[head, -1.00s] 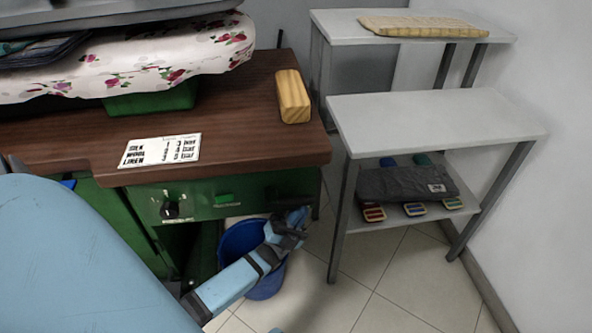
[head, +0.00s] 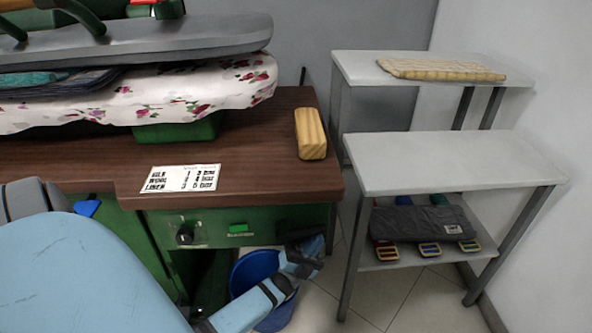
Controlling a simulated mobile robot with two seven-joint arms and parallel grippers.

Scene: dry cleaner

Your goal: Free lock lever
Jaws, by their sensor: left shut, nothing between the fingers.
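The pressing machine has a grey upper plate (head: 190,42) over a flowered padded bed (head: 190,90). At the top left, dark curved arms (head: 82,18) and a red part (head: 145,2) on a green block are cut by the frame edge. I cannot tell for sure which part is the lock lever. A small blue piece (head: 87,208) shows at the table's left front. My left gripper (head: 306,250) is shut and empty, low in front of the green panel's right end, above the blue bucket and apart from the machine's top. My right gripper is not in view.
The brown table (head: 260,130) bears a wooden block (head: 310,133) and a pressure card (head: 181,178). Below are a green panel with a black knob (head: 184,236) and a blue bucket (head: 250,268). Grey shelves (head: 450,160) stand at right, with tiled floor between.

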